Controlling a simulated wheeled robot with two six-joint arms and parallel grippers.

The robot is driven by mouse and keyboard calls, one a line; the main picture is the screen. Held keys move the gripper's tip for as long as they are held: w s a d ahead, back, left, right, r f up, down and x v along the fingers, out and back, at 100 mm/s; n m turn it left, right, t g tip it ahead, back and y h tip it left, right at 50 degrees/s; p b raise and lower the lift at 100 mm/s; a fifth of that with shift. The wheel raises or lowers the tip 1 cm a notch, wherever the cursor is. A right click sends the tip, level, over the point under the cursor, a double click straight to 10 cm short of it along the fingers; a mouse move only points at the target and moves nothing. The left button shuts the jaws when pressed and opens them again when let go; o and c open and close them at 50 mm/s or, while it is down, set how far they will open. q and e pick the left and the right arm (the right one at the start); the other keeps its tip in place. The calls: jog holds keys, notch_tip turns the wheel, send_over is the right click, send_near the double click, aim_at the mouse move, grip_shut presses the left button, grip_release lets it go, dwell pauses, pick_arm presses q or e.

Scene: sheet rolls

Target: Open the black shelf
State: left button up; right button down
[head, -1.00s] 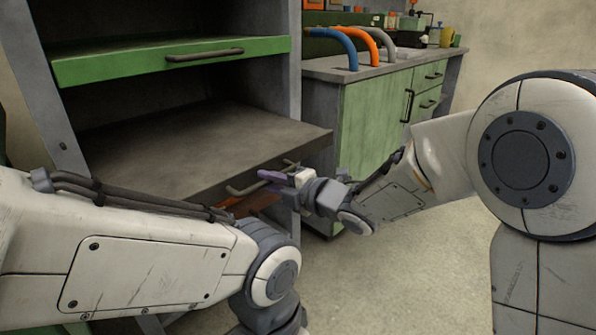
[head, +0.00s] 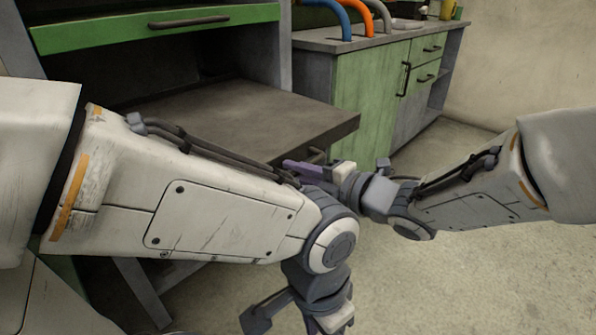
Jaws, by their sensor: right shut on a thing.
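The black shelf (head: 235,110) is a dark grey, flat sliding board under the green-fronted drawer, and it stands out from the cabinet frame towards me. My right gripper (head: 304,168), with a purple finger showing, is at the shelf's front edge and shut on its handle (head: 317,153). Most of the handle is hidden behind the gripper and my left arm. My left gripper (head: 285,318) hangs low at the bottom of the head view, away from the shelf. One finger shows, but its opening cannot be made out. My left arm covers much of the shelf's front.
The green drawer (head: 160,32) with a dark handle sits shut above the shelf. A green cabinet (head: 370,95) with a grey worktop stands to the right, carrying blue, orange and grey curved pipes. The floor (head: 450,285) at the lower right is clear.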

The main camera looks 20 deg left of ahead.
jog(key=c, duration=0.9)
grip_release()
jog(key=shift+w+d, duration=0.2)
jog(key=shift+w, duration=0.1)
jog(key=shift+o, duration=0.3)
jog(key=shift+a, duration=0.1)
jog(key=shift+s, duration=0.1)
jog(key=p+v, duration=0.3)
jog(key=v, duration=0.7)
jog(key=shift+s, duration=0.15)
